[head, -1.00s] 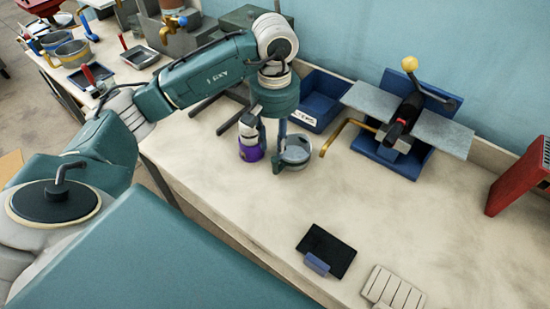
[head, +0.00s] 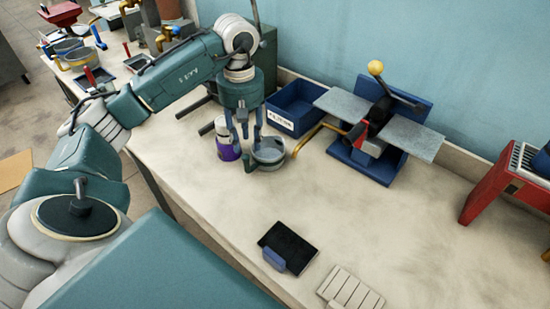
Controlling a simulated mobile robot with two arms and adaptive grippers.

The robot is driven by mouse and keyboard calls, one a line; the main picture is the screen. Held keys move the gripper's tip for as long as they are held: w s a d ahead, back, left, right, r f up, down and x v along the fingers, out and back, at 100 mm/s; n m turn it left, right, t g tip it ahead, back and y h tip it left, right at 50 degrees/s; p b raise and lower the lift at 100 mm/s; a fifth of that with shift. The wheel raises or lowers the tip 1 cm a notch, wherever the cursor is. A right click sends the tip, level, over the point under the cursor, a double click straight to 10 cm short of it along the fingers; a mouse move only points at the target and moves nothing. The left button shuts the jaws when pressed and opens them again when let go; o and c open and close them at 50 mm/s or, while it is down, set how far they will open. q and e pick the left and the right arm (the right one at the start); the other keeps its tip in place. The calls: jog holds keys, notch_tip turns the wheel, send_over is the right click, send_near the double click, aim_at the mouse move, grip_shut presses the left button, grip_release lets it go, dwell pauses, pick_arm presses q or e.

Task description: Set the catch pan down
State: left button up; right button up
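A round grey pan (head: 270,150), which looks like the catch pan, is at the bench top near the back wall. I cannot tell whether its base touches the bench. My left gripper (head: 248,150) points down at the pan's left side. Its fingers reach down to the pan's near left rim, between the pan and a purple and white bottle (head: 227,148). The fingertips are small and partly merge with the pan, so their grip is unclear. My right gripper is not in view.
A blue bin (head: 292,105) stands behind the pan. A blue and grey machine (head: 375,125) with a brass pipe is to its right. A black tablet (head: 288,246) and a pale slotted block (head: 350,290) lie near the front. The bench between is clear.

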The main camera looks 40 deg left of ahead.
aim_at(245, 156)
pick_arm(q)
jog(key=f, duration=0.2)
jog(key=a+f, duration=0.1)
jog(key=f, duration=0.1)
jog(key=shift+a+p, duration=0.15)
jog(key=shift+p, duration=0.15)
jog(key=shift+s+f, duration=0.1)
jog(key=shift+f, duration=0.05)
jog(key=f, duration=0.1)
jog(key=f+p, duration=0.2)
jog(key=f, duration=0.1)
jog(key=shift+s+d+f, duration=0.1)
jog(key=shift+d, duration=0.25)
jog(key=shift+f+p, duration=0.3)
jog(key=shift+f, duration=0.05)
jog(key=shift+a+f, duration=0.1)
jog(key=shift+c, duration=0.8)
grip_shut()
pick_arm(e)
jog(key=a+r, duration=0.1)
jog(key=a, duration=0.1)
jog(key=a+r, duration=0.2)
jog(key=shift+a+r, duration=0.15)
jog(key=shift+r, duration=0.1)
